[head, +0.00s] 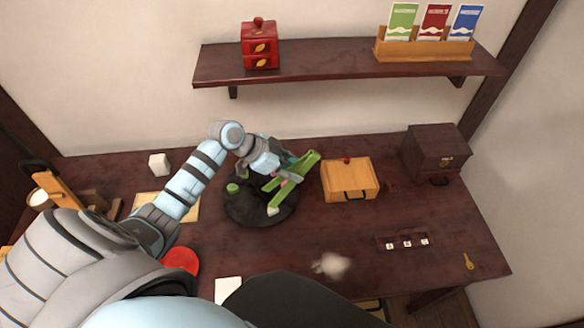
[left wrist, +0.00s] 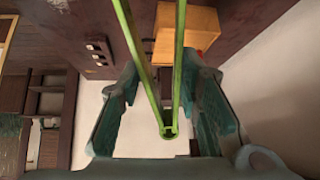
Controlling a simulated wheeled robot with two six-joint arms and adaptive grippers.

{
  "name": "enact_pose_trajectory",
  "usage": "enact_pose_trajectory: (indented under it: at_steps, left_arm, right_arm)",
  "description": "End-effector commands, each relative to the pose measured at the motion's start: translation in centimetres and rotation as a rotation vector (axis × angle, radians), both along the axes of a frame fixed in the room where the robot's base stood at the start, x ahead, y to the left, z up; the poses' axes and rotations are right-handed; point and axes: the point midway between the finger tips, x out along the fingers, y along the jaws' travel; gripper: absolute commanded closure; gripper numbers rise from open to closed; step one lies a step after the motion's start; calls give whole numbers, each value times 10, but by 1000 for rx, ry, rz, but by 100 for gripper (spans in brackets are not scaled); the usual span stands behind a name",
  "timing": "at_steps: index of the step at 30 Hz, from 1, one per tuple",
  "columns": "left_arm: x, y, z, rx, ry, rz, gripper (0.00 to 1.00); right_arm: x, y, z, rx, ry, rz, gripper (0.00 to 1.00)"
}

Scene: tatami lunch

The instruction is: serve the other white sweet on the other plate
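My left gripper (head: 283,173) is shut on green tongs (head: 299,178) over the round black tray (head: 245,215). The left wrist view shows the tongs (left wrist: 168,132) between my fingers, their two arms spread apart. A small white sweet (head: 272,211) is on the tray's front part, close to the lower tong tip; I cannot tell whether they touch. A green piece (head: 232,187) lies at the tray's left. A red plate (head: 182,261) is at the front left, partly hidden by my left arm; its visible part is empty. My right gripper is not in view.
A wooden box (head: 350,182) stands right of the tray, a dark chest (head: 436,150) behind it. A white cube (head: 160,165) is at back left. A white square (head: 228,289) and a blurred pale patch (head: 332,265) are near the front.

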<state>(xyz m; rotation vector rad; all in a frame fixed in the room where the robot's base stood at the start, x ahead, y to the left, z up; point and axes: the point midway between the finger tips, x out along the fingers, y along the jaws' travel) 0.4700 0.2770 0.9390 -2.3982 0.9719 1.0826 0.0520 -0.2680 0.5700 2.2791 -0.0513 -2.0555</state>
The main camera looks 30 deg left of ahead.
Motion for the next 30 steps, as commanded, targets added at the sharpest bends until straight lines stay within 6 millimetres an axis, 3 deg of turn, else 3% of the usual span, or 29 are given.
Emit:
enact_pose_trajectory:
  at_steps: [1,15,22,30]
  left_arm:
    - [0,0,-11,0,0,0,72]
    - [0,0,-57,0,0,0,72]
    - [0,0,-74,-1,-1,0,72]
    - [0,0,-76,-1,-1,0,72]
  right_arm:
    - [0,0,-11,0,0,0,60]
    - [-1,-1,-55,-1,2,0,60]
    - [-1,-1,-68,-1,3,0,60]
    - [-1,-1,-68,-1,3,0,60]
